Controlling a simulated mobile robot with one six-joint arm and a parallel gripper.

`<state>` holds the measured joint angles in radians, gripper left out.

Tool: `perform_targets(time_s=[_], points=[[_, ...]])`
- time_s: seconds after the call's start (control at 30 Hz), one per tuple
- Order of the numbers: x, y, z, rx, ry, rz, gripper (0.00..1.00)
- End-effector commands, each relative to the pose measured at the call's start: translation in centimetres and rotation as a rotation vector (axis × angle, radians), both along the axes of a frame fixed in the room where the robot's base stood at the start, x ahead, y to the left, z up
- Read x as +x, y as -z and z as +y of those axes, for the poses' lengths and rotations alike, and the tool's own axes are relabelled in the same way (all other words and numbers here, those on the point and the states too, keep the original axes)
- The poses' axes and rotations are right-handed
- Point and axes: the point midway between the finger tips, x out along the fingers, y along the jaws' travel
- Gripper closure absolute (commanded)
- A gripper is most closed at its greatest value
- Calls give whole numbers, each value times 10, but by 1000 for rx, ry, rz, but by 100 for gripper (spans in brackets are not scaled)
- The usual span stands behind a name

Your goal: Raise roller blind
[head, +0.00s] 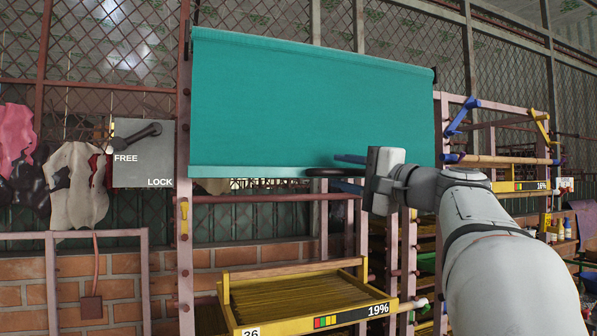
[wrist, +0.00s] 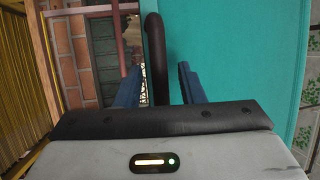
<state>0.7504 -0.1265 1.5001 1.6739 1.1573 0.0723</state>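The teal roller blind (head: 310,100) hangs down in front of the rack, with a pale teal bar (head: 260,171) along its bottom edge. It also fills much of the right of the wrist view (wrist: 245,60). A black pull handle (head: 325,171) sits at the bottom bar; the wrist view shows it as a black curved bar (wrist: 156,55). My gripper (head: 338,170) is open at the handle. Its blue fingers (wrist: 158,80) stand on either side of the handle, with a gap visible on the right side. Contact with the left finger is unclear.
A grey panel (head: 145,170) marked FREE and LOCK, with a dark lever (head: 140,134) near FREE, stands left of the blind. A yellow tray (head: 300,300) labelled 19% juts out below. Rack frames and a second tray (head: 520,186) are at right.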

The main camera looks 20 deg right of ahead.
Motion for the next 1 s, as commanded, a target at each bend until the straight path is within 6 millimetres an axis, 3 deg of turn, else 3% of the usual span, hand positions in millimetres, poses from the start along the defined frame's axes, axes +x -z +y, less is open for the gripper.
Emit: perform_targets(time_s=[0.07, 0.5, 1.0], points=[[0, 0, 0, 0, 0, 0, 64], [0, 0, 1, 0, -2, 0, 100], [-1, -7, 2, -1, -3, -1, 100]])
